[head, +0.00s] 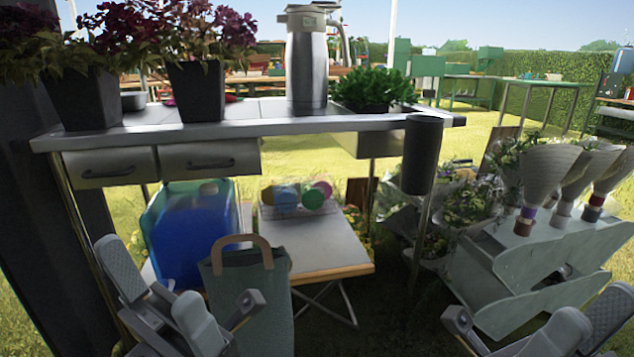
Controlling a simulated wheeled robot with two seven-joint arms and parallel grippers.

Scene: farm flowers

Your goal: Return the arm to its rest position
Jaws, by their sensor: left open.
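My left gripper (150,280) is at the lower left, with its two grey fingers spread apart and nothing between them. My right gripper (590,318) is at the lower right corner, in front of the grey stepped flower stand (525,262).
A metal table (260,126) holds potted purple plants (195,90), a steel jug (307,60) and a green plant tray (370,90). Below are a blue container (190,235) and a low folding table (310,250). Wrapped bouquets (550,170) stand at right. Grass shows between the folding table and the stand.

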